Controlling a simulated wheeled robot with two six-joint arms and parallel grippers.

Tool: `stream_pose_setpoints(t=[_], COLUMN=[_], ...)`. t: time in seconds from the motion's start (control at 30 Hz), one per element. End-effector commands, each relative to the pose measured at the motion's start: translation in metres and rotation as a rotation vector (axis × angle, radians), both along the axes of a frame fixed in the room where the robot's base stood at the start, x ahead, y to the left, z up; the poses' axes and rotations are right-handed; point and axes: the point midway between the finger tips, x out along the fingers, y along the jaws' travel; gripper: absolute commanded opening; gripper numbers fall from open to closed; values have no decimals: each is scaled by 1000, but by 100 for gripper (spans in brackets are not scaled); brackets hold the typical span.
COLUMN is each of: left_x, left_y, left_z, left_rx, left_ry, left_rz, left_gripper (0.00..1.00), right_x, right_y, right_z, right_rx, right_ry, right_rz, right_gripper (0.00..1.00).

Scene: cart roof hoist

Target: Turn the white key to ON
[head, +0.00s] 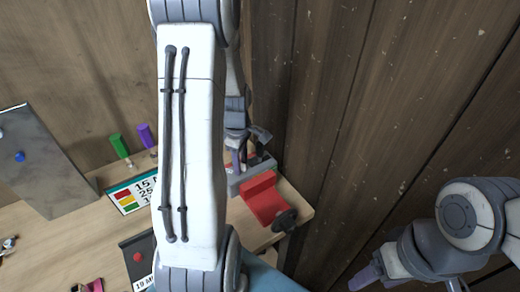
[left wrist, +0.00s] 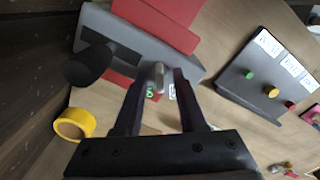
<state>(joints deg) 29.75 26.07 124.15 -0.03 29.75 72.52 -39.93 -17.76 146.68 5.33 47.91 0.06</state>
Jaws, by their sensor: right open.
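The white key (left wrist: 158,74) stands up from a grey block (left wrist: 187,62) in the left wrist view. A green mark and a small white label show just below it, partly hidden by my fingers. My left gripper (left wrist: 158,82) is open, with one finger on each side of the key; I cannot tell whether either touches it. In the head view my left gripper (head: 247,153) is over the grey block (head: 245,180) at the back right of the table, and the key cannot be made out. My right gripper (head: 410,282) is open at the lower right, off the table.
A red vise-like part (head: 262,198) with a black knob (head: 285,220) sits at the table's right end. A yellow ring (left wrist: 73,123) lies nearby. A dark panel with coloured buttons (left wrist: 262,88) is to the right. Wooden walls (head: 330,90) stand close behind.

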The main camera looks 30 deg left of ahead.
Motion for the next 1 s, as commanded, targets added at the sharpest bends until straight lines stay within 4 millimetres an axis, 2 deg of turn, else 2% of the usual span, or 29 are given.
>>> stream_pose_setpoints(t=[0.33,0.83,1.0], left_x=[0,0,0], left_y=[0,0,0], left_z=[5,65,72], left_rx=[0,0,0], left_ry=[-1,-1,0], left_rz=[1,2,2], left_gripper=[40,40,40], right_x=[0,0,0], right_y=[0,0,0], right_z=[5,59,65], right_rx=[0,0,0], right_ry=[0,0,0], right_rz=[0,-1,2], right_gripper=[64,64,64])
